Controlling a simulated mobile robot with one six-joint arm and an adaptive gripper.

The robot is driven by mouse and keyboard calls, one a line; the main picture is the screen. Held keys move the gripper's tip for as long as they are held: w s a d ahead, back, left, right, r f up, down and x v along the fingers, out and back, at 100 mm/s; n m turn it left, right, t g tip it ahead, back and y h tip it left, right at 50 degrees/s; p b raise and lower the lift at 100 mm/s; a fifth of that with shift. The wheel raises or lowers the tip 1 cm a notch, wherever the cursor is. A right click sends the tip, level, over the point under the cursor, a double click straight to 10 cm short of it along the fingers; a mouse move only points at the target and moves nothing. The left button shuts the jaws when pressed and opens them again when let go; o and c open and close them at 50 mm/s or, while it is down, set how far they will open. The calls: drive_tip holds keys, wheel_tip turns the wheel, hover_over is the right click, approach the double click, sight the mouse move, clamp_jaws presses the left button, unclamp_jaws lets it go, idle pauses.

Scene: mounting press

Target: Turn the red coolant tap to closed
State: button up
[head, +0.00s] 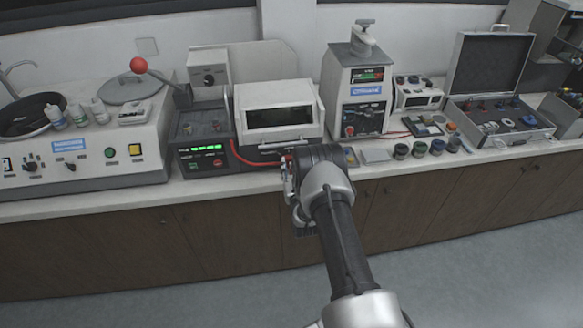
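The mounting press (358,90) is a grey and white unit with a lit display and a blue label, towards the back right of centre. A small red part (349,130) sits low on its front; it looks like the coolant tap, but its handle position is too small to tell. My gripper (290,178) is at the bench's front edge, in front of the white windowed machine and left of and nearer than the press. My wrist covers much of it, and its fingers are not clear. A spot of red shows beside it; I cannot tell what it belongs to.
The white windowed machine (277,110) stands behind my gripper, with a red hose (240,155) curving along its left. An open case (500,130) is at right. A grinder with a red ball lever (139,65) is left.

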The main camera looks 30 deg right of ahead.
drive_tip(key=shift+c, duration=0.2)
clamp_jaws()
drive_tip(key=shift+a+n+b, duration=0.1)
drive_tip(key=shift+n+b, duration=0.25)
drive_tip(key=shift+n, duration=0.05)
drive_tip(key=n+b, duration=0.2)
drive_tip(key=n, duration=0.1)
drive_tip(key=shift+w+a+f+n+b, duration=0.1)
drive_tip(key=shift+a+f+n+b, duration=0.2)
drive_tip(key=shift+a+b, duration=0.1)
drive_tip(key=shift+w+a+f+n+b, duration=0.1)
drive_tip(key=shift+a+n+b, duration=0.1)
drive_tip(key=shift+n+b, duration=0.75)
drive_tip(key=shift+a+f+n+b, duration=0.15)
drive_tip(key=shift+n+b, duration=0.35)
drive_tip(key=shift+n, duration=0.75)
drive_tip(key=shift+r, duration=0.1)
drive_tip(key=shift+o, duration=0.2)
unclamp_jaws()
